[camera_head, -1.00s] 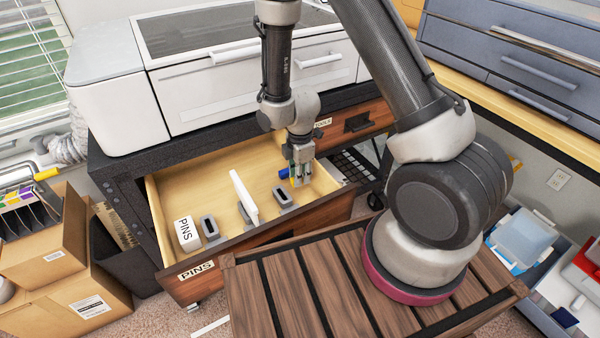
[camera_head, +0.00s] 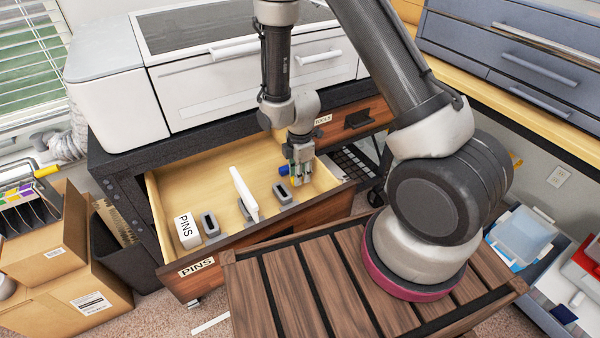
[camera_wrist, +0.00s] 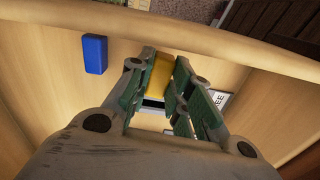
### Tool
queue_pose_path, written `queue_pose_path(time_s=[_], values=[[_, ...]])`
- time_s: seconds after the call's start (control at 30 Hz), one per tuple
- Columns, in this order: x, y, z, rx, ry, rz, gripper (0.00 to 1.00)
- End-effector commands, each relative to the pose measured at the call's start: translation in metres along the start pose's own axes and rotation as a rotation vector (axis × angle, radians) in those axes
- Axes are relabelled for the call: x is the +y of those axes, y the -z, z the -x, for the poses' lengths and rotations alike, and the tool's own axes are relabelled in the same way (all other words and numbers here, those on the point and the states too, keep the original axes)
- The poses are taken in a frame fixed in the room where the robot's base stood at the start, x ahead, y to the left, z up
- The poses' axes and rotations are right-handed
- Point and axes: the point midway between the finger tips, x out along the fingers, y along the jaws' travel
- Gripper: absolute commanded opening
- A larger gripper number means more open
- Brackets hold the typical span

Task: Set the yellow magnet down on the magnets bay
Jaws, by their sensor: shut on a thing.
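My gripper (camera_head: 301,178) is over the right part of the open drawer (camera_head: 230,240), pointing down into it. In the wrist view, my gripper (camera_wrist: 162,95) is shut on the yellow magnet (camera_wrist: 161,74), which sits between the green-padded fingers. In the head view the fingers hide most of the magnet. A blue block (camera_head: 284,169) lies just left of my gripper; it also shows in the wrist view (camera_wrist: 95,54). No label reading magnets is legible, so I cannot tell which area is the magnets bay. A partly hidden label (camera_wrist: 220,98) ends in "EE".
The drawer's front wall and right side wall stand close to my gripper. A white machine (camera_head: 240,75) stands above the drawer.

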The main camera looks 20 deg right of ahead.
Motion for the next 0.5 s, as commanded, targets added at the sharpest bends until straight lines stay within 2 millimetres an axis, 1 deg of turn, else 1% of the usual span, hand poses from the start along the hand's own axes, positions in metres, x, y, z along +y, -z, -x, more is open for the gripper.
queue_pose_path(time_s=[0.27,0.5], values=[[0.0,0.0,-0.001,0.0,0.001,0.0,0.0],[-0.001,0.0,-0.011,-0.001,0.002,0.0,0.0]])
